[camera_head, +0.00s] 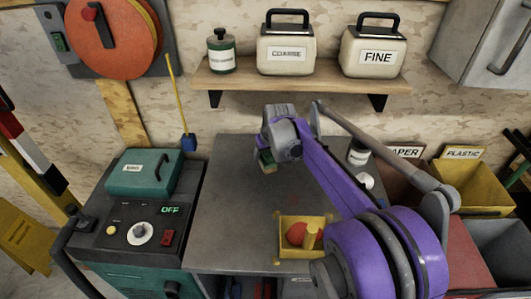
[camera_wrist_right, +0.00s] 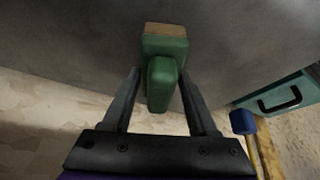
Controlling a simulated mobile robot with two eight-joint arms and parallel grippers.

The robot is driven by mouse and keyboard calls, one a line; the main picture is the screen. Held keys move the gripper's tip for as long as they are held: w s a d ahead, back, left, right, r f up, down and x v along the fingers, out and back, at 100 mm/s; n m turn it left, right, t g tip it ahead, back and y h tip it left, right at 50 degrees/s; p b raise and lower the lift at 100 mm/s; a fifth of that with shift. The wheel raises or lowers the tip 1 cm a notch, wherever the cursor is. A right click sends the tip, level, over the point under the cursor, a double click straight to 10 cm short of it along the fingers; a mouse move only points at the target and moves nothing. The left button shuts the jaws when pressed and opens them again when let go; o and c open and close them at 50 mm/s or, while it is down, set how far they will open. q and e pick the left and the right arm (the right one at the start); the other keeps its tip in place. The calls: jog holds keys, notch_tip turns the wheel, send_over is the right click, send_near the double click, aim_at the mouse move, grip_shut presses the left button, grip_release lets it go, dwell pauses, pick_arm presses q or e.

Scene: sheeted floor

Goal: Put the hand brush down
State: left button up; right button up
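The hand brush is green with a tan end; it shows best in the right wrist view (camera_wrist_right: 165,50). In the head view, the small green hand brush (camera_head: 267,161) is just below the tip of my purple right arm, over the back left part of the grey worktop (camera_head: 225,200). My right gripper (camera_wrist_right: 160,72) has one finger on each side of the brush's green handle and appears shut on it. Whether the brush touches the worktop is not clear. My left gripper is not in view.
A yellow bin (camera_head: 302,251) with a red item stands at the worktop's front. A green toolbox (camera_head: 145,172) sits on the machine at left. A shelf (camera_head: 300,82) holds several containers. The worktop's left part is clear.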

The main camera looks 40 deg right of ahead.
jog(key=o, duration=0.3)
jog(key=shift+r, duration=0.1)
jog(key=shift+r, duration=0.3)
jog(key=p+v, duration=0.1)
jog(key=v, duration=1)
jog(key=shift+s+r, duration=0.15)
jog(key=shift+r, duration=0.15)
